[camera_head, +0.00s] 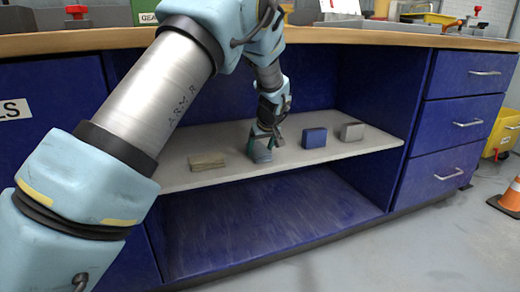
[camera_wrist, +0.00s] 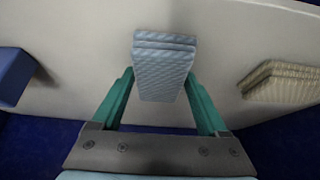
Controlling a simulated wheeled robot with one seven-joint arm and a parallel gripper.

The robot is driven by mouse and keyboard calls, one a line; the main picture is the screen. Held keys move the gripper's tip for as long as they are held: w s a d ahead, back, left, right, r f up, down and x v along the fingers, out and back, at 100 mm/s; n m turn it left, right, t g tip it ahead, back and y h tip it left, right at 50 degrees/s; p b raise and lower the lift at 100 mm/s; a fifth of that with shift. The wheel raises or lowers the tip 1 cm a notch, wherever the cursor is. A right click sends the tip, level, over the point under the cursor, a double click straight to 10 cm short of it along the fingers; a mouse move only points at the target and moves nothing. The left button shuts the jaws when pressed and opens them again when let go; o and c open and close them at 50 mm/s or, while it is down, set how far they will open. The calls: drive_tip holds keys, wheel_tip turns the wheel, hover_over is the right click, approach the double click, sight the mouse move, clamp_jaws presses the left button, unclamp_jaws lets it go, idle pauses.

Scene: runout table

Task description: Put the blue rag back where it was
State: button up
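The blue rag is a light grey-blue folded cloth with a ribbed weave. In the wrist view the rag (camera_wrist: 165,70) sits between the two teal fingers of my gripper (camera_wrist: 160,88), with a fingertip against each side edge. My gripper (camera_head: 264,138) points down over the middle of the grey shelf (camera_head: 235,178) in the head view. The rag (camera_head: 261,154) shows low between the fingers there, at or just above the shelf surface; I cannot tell whether it touches.
A beige folded cloth (camera_head: 207,160) lies left of my gripper on the shelf. A dark blue block (camera_head: 314,138) and a grey block (camera_head: 352,131) stand to the right. The wooden worktop (camera_head: 350,38) overhangs the shelf. Bare shelf shows between the beige cloth and the rag.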

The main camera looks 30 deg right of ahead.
drive_tip(key=o, duration=0.3)
drive_tip(key=shift+o, duration=0.2)
drive_tip(key=p+v, duration=0.3)
drive_tip(key=v, duration=0.9)
drive_tip(key=shift+r, duration=0.1)
